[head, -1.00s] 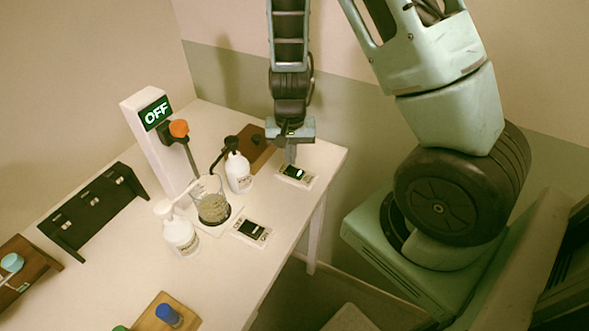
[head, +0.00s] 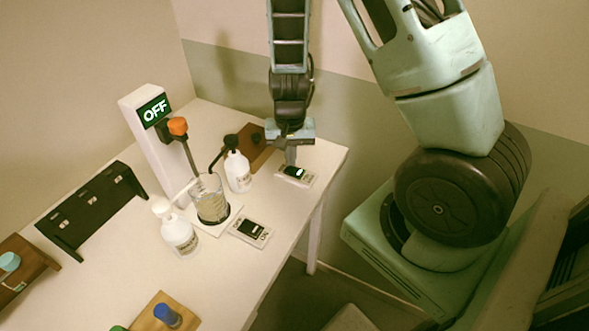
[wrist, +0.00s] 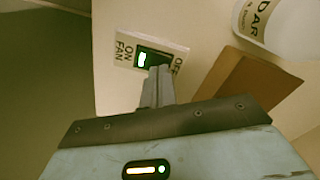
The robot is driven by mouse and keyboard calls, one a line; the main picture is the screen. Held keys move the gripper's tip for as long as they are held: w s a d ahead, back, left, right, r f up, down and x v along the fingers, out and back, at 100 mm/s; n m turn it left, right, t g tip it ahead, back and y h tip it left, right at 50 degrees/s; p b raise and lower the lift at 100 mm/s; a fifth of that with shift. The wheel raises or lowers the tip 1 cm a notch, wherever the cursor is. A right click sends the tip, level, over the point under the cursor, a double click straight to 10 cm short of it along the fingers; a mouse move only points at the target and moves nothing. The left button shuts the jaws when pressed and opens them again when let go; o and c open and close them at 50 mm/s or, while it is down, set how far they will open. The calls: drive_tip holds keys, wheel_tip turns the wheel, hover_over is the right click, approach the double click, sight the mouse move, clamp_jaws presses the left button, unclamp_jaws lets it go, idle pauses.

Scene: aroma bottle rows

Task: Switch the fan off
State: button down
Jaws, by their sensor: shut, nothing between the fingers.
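The fan switch (head: 296,174) is a pale plate with a dark rocker near the table's right end. In the wrist view, the switch plate (wrist: 125,52) reads ON, FAN and OFF, and a green light shows at the rocker's ON end. My gripper (head: 291,160) is shut and empty, pointing down at the switch. In the wrist view, my gripper's tips (wrist: 160,72) are at the rocker's OFF end. They cover part of it, and I cannot tell whether they touch it. No fan can be made out for sure.
A second switch plate (head: 251,231) lies nearer. A glass beaker (head: 211,200) stands beside two white bottles, one (head: 238,172) close to my gripper. A white post (head: 153,150) has a display (head: 154,111) reading OFF. A brown board (head: 256,146) lies behind the fan switch.

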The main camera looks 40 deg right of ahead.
drive_tip(key=shift+f+b, duration=0.55)
drive_tip(key=shift+f, duration=0.15)
drive_tip(key=shift+r, duration=0.1)
drive_tip(key=shift+r+p, duration=3.25)
drive_tip(key=shift+r, duration=0.2)
